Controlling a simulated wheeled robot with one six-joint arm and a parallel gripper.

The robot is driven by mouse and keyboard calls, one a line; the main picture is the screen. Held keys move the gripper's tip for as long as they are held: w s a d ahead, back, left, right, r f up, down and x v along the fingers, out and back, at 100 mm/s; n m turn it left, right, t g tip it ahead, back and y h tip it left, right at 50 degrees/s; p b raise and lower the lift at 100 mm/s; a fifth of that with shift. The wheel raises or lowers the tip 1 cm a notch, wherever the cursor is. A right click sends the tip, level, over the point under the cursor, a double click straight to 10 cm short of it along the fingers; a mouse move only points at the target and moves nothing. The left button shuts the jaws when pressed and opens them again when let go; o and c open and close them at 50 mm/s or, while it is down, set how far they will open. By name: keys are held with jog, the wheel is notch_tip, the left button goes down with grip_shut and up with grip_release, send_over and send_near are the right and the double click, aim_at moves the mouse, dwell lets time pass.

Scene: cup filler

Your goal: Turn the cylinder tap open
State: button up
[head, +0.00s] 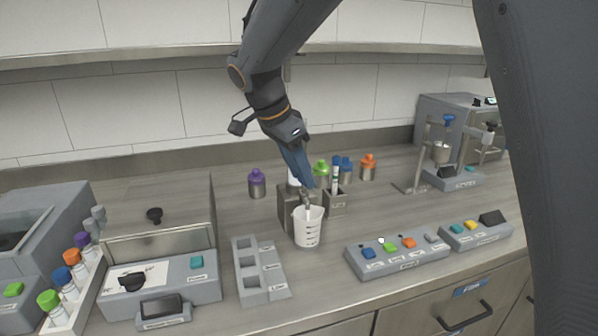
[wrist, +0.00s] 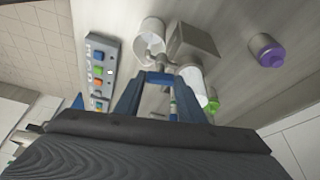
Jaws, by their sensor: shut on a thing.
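The cup filler is a grey block (wrist: 193,42) with a white cylinder (wrist: 192,84) beside it; in the head view the block (head: 287,208) is partly hidden by my arm and the cup. A small metal tap (wrist: 168,66) sits by the cylinder, its handle mostly hidden by my fingers. My gripper (head: 305,188), with blue fingers, is shut on the tap; it also shows in the wrist view (wrist: 157,78). A white measuring cup (head: 308,228) with dark marks stands upright below the tap; its open mouth shows in the wrist view (wrist: 150,38).
A button panel (head: 398,262) lies to the right of the cup, and a grey slotted rack (head: 262,290) to the left. A small holder with tubes (head: 336,203) stands close on the right. Purple (head: 257,184) and orange (head: 368,168) capped bottles stand behind.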

jog(key=shift+w+d, duration=0.1)
jog(key=shift+d, duration=0.15)
jog(key=o, duration=1)
jog(key=shift+r, duration=0.1)
jog(key=shift+o, duration=0.2)
jog(key=shift+w, duration=0.1)
jog(key=shift+a+r, duration=0.1)
jog(key=shift+r, duration=0.05)
jog(key=p+v, duration=0.5)
jog(key=v, duration=0.2)
jog(key=shift+s+a+r, duration=0.25)
jog(key=shift+s, duration=0.15)
